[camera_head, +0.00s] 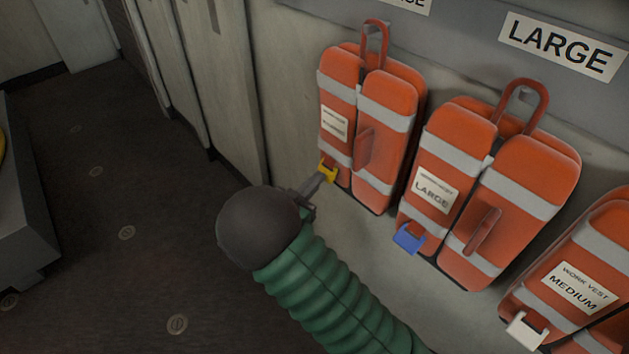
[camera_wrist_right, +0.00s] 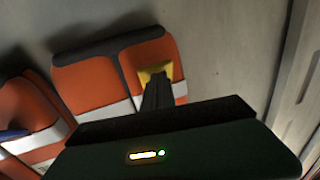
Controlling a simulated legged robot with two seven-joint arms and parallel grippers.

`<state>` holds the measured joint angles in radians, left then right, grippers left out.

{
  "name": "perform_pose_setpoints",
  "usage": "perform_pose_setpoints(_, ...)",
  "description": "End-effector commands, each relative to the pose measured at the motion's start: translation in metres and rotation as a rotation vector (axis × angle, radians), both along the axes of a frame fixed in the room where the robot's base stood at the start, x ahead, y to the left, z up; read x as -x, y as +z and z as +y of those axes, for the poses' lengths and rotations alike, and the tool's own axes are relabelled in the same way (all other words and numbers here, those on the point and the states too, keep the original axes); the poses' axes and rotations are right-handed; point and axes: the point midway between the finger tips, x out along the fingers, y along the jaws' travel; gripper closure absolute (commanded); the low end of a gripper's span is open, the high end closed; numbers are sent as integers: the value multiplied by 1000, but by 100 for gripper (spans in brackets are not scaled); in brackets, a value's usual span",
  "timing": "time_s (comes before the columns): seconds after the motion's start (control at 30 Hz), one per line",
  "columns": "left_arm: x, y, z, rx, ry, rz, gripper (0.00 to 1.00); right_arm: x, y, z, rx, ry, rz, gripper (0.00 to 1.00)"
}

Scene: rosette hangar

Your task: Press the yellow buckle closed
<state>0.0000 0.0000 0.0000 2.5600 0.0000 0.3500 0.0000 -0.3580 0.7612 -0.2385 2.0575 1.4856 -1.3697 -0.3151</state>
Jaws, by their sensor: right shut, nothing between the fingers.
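The yellow buckle (camera_head: 328,173) is at the lower left edge of the leftmost orange life vest (camera_head: 385,98), which hangs on the wall. My right gripper (camera_head: 322,178) is shut, and its fingertips are at the buckle, seeming to touch it. The right wrist view also shows the yellow buckle (camera_wrist_right: 155,72) right at the tips of my shut right fingers (camera_wrist_right: 156,88), which partly cover it. I cannot tell whether the buckle is closed. My left gripper is in neither view.
A vest with a blue buckle (camera_head: 408,238) hangs to the right. Another with a white buckle (camera_head: 526,332) is at the lower right. Pale locker doors (camera_head: 222,75) stand left of the vests. A grey box-like edge (camera_head: 25,215) is at far left; the floor between is clear.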

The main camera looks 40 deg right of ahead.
Motion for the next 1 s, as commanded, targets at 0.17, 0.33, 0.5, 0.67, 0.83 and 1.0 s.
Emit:
perform_pose_setpoints(0.17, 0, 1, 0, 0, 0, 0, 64, 0, 0, -5, 1, -1, 0, 100)
perform_pose_setpoints(0.33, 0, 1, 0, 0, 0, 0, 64, 0, 0, -5, 1, -1, 0, 100)
perform_pose_setpoints(0.5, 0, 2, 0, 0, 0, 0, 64, 0, -4, -5, 0, -1, 1, 100)
perform_pose_setpoints(0.67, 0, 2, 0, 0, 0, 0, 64, 0, -5, -5, 0, -1, 1, 100)
perform_pose_setpoints(0.83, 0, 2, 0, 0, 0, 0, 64, 0, -5, -5, 0, -1, 0, 100)
perform_pose_setpoints(1.0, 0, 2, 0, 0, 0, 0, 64, 0, -5, -8, 1, -2, 0, 100)
